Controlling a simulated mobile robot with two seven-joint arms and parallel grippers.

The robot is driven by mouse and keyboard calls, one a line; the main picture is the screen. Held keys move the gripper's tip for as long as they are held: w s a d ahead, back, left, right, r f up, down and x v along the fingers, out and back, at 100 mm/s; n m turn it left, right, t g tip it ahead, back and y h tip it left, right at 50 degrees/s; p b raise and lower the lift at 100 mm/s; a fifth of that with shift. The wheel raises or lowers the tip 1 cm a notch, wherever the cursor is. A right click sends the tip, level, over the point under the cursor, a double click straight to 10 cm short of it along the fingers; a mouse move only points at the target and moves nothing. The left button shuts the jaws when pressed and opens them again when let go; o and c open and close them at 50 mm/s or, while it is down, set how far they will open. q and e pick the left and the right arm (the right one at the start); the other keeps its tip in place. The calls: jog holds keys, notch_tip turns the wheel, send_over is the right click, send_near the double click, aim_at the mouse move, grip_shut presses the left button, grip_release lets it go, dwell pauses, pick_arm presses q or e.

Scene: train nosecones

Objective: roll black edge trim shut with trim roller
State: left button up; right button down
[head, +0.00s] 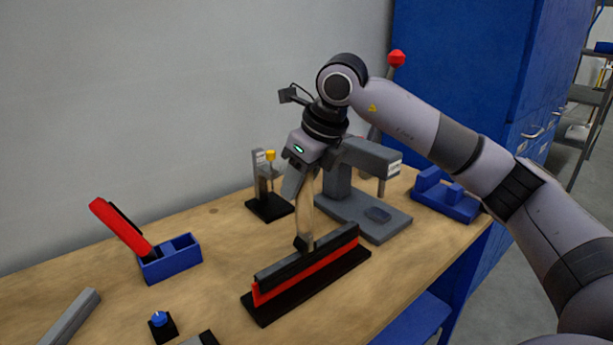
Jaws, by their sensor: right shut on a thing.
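The black edge trim (335,238) runs along the top of an upright red panel (320,271), which stands in a black base (265,314) on the workbench. The trim roller has a pale wooden handle (305,217) and a dark head (303,243) at its lower end. My right gripper (300,182) is above the trim, shut on the upper part of the handle, with the roller roughly upright. The roller head is at the trim's top, near its middle; I cannot tell if it presses on it. My left gripper is out of view.
A grey press (365,205) and a small clamp stand (267,205) are behind the trim. A blue box (171,260) with a red-handled tool (118,225) is at left. A blue fixture (447,196) is at the right end.

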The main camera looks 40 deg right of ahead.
jog(key=shift+a+f, duration=0.15)
jog(key=shift+a, duration=0.5)
jog(key=shift+s+a, duration=0.15)
jog(key=shift+a, duration=1.15)
jog(key=shift+s+a+r, duration=0.1)
jog(key=shift+a+r, duration=0.1)
jog(key=shift+a, duration=1.05)
jog(key=shift+f, duration=0.1)
